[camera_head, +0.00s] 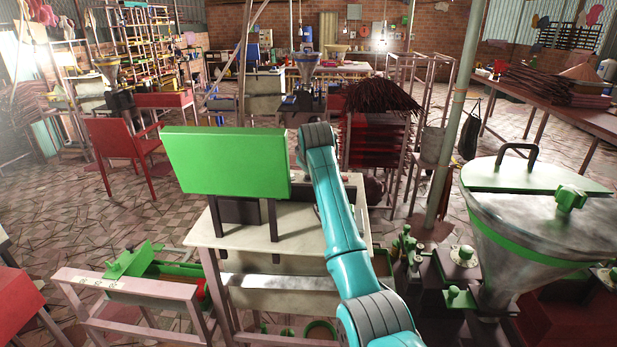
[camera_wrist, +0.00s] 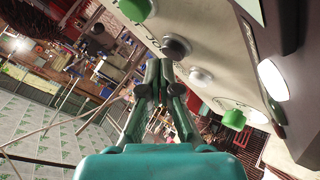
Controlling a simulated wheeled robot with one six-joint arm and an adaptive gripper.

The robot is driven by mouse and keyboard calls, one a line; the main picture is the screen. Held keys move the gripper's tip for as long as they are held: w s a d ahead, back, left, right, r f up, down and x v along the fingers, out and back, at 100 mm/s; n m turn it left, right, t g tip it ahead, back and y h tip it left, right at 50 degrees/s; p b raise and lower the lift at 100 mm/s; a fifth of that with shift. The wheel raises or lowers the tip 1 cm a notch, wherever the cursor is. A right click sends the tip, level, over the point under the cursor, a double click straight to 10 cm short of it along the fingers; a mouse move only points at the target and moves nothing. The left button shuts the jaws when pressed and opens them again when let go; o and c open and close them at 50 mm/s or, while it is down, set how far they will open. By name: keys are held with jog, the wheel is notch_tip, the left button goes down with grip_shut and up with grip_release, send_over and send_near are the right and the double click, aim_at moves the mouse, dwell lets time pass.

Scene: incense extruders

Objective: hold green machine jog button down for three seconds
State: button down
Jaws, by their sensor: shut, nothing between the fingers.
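In the wrist view my gripper (camera_wrist: 160,72) is shut and empty. Its fingertips are beside a pale control panel (camera_wrist: 222,45) that fills the upper right. A dark round button (camera_wrist: 176,46) is nearest the tips; I cannot tell whether they touch it. A grey button (camera_wrist: 200,77), a green button (camera_wrist: 135,8) and another green button (camera_wrist: 234,119) also stand out from the panel. I cannot tell which one is the jog button. In the head view a green board (camera_head: 228,162) stands on a pale table, left of my arm. My gripper is hidden there.
In the head view a metal hopper with a green rim (camera_head: 545,225) stands at the right. A pole (camera_head: 460,110) rises behind it. A red chair (camera_head: 124,143) and a low machine with green parts (camera_head: 150,262) are at the left. Tiled floor is open between them.

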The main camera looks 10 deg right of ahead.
jog(key=shift+s+f, duration=0.15)
jog(key=shift+f, duration=0.95)
dwell(1.6)
jog(key=shift+r, duration=0.25)
dwell(2.2)
jog(key=shift+r, duration=0.3)
jog(key=shift+r, duration=2.75)
jog(key=shift+d, duration=0.1)
